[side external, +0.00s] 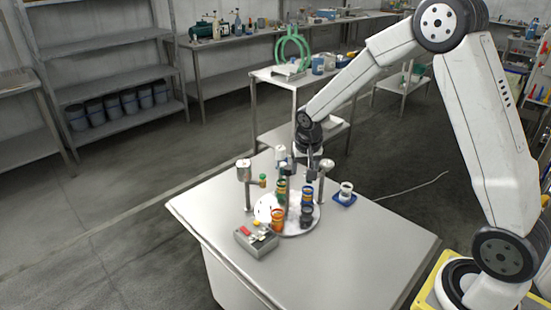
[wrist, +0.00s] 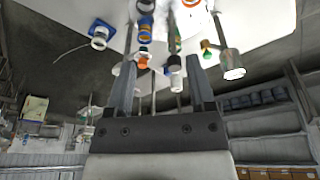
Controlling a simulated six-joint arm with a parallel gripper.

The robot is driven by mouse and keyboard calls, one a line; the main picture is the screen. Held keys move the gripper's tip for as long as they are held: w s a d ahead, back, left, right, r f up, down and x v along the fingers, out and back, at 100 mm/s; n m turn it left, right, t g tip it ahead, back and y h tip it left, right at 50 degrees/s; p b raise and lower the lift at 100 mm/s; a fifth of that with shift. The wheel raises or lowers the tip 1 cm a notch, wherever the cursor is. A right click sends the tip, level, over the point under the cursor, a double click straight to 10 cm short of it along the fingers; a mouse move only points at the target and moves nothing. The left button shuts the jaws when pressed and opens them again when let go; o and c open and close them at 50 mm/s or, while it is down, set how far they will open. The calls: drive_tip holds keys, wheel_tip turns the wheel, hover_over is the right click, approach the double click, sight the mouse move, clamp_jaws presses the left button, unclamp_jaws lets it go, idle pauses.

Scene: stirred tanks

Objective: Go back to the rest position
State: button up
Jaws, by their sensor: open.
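My gripper (side external: 309,158) is over the back part of a grey worktable (side external: 370,235), above a group of stirred tanks. In the wrist view its two fingers (wrist: 161,65) stand wide apart, with nothing seen clamped between them. On a round white plate (side external: 294,230) stand an orange tank (side external: 278,216), a dark grey tank (side external: 306,217), a yellow-green tank (side external: 281,190) and a blue tank (side external: 307,196). Posts carrying stirrer heads rise around them, one at the left (side external: 244,170) and one at the right (side external: 326,165). The fingertips partly blend with the posts behind.
A white cup (side external: 346,188) stands on a blue square base at the table's right; it also shows in the wrist view (wrist: 99,42). A grey control box (side external: 256,242) with a red part sits at the front left. The table's front right is clear. Shelves (side external: 105,65) stand behind.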

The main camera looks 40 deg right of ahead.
drive_tip(key=s+a+n+y, duration=0.1)
drive_tip(key=s+a+n, duration=0.2)
drive_tip(key=s, duration=0.6)
drive_tip(key=s+a+r+n, duration=0.1)
drive_tip(key=s+a+n, duration=0.3)
drive_tip(key=s, duration=0.5)
drive_tip(key=shift+a+r+t+y, duration=0.3)
drive_tip(key=shift+a+y, duration=0.1)
drive_tip(key=shift+a, duration=0.85)
drive_tip(key=shift+w, duration=0.15)
